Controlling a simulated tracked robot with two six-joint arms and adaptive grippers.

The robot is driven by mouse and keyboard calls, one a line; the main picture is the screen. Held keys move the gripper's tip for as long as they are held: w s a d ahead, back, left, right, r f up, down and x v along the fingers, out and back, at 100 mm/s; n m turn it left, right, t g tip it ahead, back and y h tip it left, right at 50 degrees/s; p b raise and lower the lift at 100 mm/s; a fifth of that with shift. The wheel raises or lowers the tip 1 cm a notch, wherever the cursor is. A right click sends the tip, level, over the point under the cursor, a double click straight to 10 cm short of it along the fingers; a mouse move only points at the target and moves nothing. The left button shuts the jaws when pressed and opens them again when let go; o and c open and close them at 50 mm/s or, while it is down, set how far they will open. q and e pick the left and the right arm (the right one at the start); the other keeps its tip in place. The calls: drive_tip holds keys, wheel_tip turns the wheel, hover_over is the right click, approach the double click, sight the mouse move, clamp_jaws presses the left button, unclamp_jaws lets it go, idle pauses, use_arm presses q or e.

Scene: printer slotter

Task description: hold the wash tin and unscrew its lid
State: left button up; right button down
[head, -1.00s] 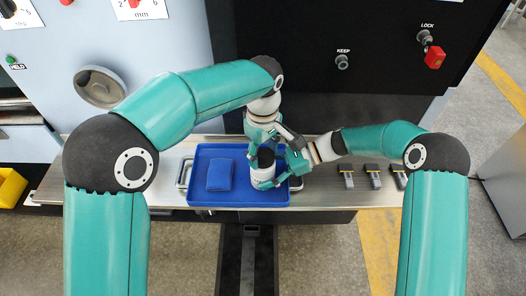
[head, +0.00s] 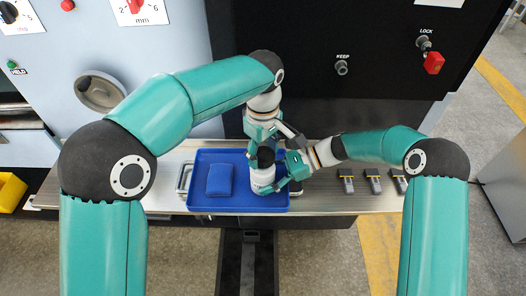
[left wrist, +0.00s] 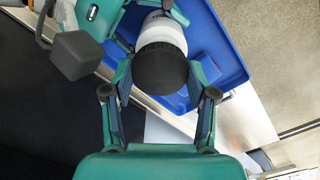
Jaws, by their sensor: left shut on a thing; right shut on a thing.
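The wash tin is a white round can (head: 262,181) with a black lid (head: 266,158), held over the right part of a blue tray (head: 205,203). My left gripper (head: 266,150) comes down from above and is shut on the lid. In the left wrist view the black lid (left wrist: 160,68) sits between its fingers, with the white tin body (left wrist: 165,32) beyond it. My right gripper (head: 279,177) comes from the right and is shut on the tin's body. The lid is on the tin; its thread is not visible. Whether the tin touches the tray is unclear.
A blue folded pad (head: 220,179) lies in the left half of the tray, which sits on a metal shelf (head: 330,200). Several small dark-and-grey parts (head: 373,181) lie at the shelf's right. The machine panel with a KEEP knob (head: 342,68) stands behind.

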sight(263, 155)
use_arm(q)
drive_tip(key=shift+r, duration=2.05)
use_arm(e)
drive_tip(key=shift+c, duration=0.5)
unclamp_jaws()
